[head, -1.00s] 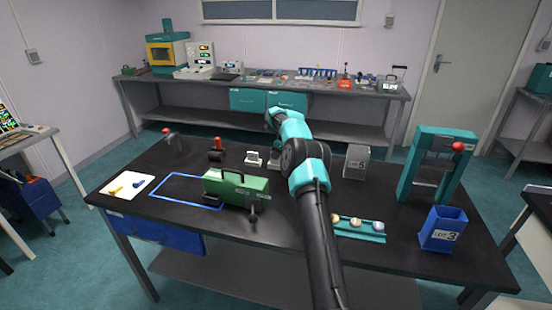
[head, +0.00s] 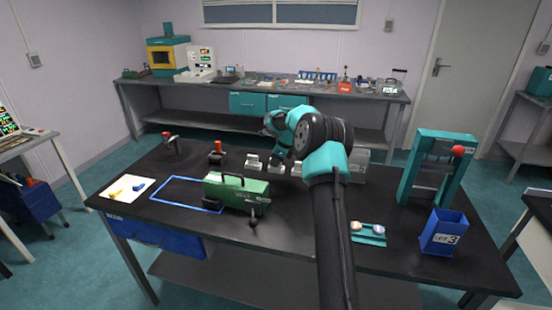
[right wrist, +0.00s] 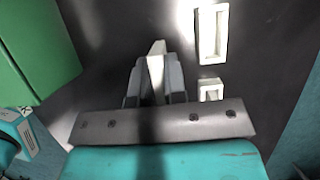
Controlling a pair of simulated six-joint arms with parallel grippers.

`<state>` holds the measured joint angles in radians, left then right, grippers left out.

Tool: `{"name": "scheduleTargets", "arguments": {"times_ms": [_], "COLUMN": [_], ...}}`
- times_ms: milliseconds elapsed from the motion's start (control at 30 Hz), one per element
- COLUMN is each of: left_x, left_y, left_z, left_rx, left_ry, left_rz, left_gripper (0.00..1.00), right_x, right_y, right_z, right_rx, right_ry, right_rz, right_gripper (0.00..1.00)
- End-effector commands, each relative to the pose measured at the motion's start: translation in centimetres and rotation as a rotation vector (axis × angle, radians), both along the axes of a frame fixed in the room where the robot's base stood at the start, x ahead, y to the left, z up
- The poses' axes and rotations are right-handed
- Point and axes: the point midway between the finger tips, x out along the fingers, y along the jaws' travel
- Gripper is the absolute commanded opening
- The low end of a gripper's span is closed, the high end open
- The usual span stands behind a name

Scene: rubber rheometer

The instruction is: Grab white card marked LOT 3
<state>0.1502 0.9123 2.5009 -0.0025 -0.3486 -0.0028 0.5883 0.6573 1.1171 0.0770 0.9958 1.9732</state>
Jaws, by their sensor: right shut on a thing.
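My right gripper (right wrist: 155,85) is shut on a thin white piece (right wrist: 156,68), seen nearly edge-on in the right wrist view; no marking on it can be read. In the head view the same gripper (head: 277,168) is low over the back middle of the table, among small white stands. One white stand (head: 253,161) is to its left and another (head: 296,168) to its right. In the right wrist view a white frame-like piece (right wrist: 221,36) lies to the right of the fingers. My left gripper is not in view.
A green case (head: 236,192) stands left of my right arm. A blue bin marked 3 (head: 441,240), a teal press frame (head: 407,180) and a teal rack with balls (head: 372,240) are to the right.

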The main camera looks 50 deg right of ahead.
Motion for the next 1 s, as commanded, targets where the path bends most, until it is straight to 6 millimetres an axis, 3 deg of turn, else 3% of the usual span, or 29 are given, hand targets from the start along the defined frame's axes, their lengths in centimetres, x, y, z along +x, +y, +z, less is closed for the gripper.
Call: {"name": "scheduleTargets", "arguments": {"times_ms": [500, 1000], "left_x": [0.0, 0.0], "left_y": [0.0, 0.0], "left_z": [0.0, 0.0], "left_rx": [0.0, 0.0], "left_ry": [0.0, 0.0], "left_rz": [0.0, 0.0], "left_gripper": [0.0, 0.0], "right_x": [-5.3, -6.0], "right_y": [6.0, 6.8], "right_z": [0.8, 0.8], "right_rx": [0.0, 0.0], "right_ry": [0.0, 0.0], "right_rz": [0.001, 0.0], "right_gripper": [0.0, 0.0]}}
